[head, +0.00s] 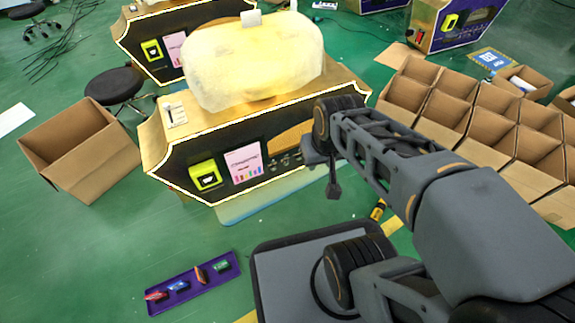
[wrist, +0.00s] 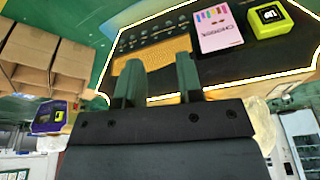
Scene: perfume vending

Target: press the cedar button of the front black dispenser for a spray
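The front black dispenser (head: 222,141) has a gold top and glowing edges, and stands in the middle of the head view. Its face carries small round buttons (head: 286,160), partly hidden behind my arm; their labels are too small to read, so I cannot tell which is cedar. My gripper (head: 333,188) is in front of the right part of the face. In the wrist view, which is upside down, my gripper (wrist: 156,78) has two fingers apart with nothing between them. The button rows (wrist: 150,36) lie beyond the fingertips, beside the gold panel (wrist: 156,62).
A pink card (head: 244,163) and a yellow-green device (head: 207,175) are on the face's left. A wrapped bundle (head: 250,62) sits on top. Cardboard boxes (head: 478,112) stand at the right, an open box (head: 80,150) at the left. A purple tray (head: 194,284) lies below.

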